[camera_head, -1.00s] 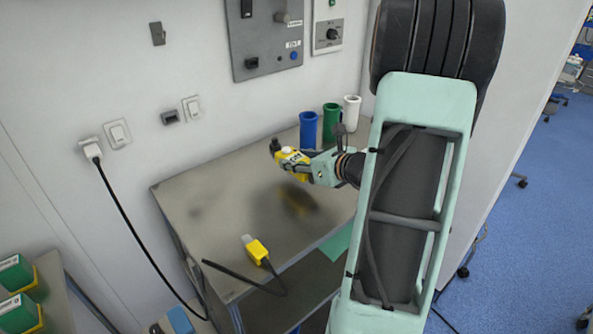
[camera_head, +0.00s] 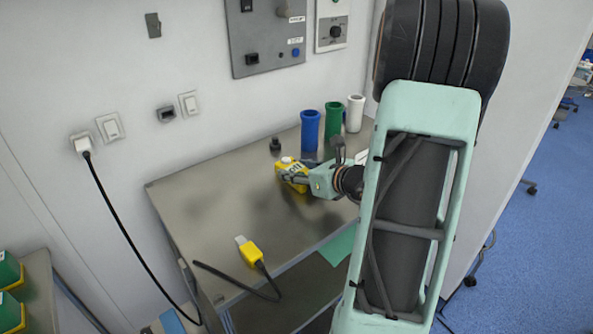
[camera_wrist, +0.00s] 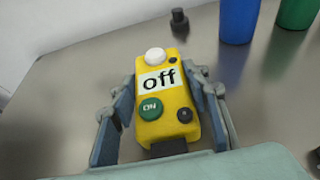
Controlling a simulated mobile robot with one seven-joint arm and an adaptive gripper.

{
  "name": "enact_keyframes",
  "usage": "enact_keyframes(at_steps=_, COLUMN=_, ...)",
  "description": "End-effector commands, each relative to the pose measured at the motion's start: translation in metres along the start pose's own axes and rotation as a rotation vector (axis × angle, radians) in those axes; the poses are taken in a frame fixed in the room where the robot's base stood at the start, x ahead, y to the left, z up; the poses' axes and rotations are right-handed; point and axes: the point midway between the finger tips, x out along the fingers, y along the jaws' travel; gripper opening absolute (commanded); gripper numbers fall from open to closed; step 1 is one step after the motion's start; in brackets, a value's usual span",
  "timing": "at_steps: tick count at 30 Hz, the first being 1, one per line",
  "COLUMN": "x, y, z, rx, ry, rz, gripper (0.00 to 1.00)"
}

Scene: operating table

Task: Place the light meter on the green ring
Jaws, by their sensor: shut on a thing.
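My gripper (camera_wrist: 165,108) is shut on a yellow boxy device with a white dome, an "off" label and a green button, which I take as the light meter (camera_wrist: 178,98). In the head view the light meter (camera_head: 291,172) is low over the grey table, near its back right; I cannot tell whether it touches the top. A green open-topped cylinder (camera_head: 333,120) stands behind it, between a blue cylinder (camera_head: 310,130) and a white one (camera_head: 354,113). No separate green ring shows clearly; I cannot tell whether this cylinder is it.
A small black knob-like piece (camera_head: 275,144) stands on the table behind the light meter. A yellow plug (camera_head: 250,252) with a black cable lies near the front edge. The left and middle of the tabletop (camera_head: 215,205) are clear. A wall rises behind.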

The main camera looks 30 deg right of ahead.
Motion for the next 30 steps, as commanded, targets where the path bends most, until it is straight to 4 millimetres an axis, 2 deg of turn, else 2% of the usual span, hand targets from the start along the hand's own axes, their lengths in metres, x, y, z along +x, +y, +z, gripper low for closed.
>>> enact_keyframes(at_steps=1, x=0.001, y=0.0, z=-0.002, rx=-0.001, ry=-0.001, rz=0.0, gripper=0.08)
enact_keyframes(at_steps=2, x=0.001, y=0.0, z=-0.001, rx=0.0, ry=0.0, rz=0.0, gripper=0.46)
enact_keyframes(at_steps=6, x=0.001, y=0.0, z=-0.001, rx=0.0, ry=0.0, rz=0.0, gripper=0.6)
enact_keyframes(at_steps=18, x=-0.004, y=-0.001, z=0.004, rx=0.0, ry=0.0, rz=-0.001, gripper=0.6)
enact_keyframes(at_steps=30, x=-0.087, y=-0.001, z=0.004, rx=0.0, ry=0.0, rz=-0.004, gripper=0.6)
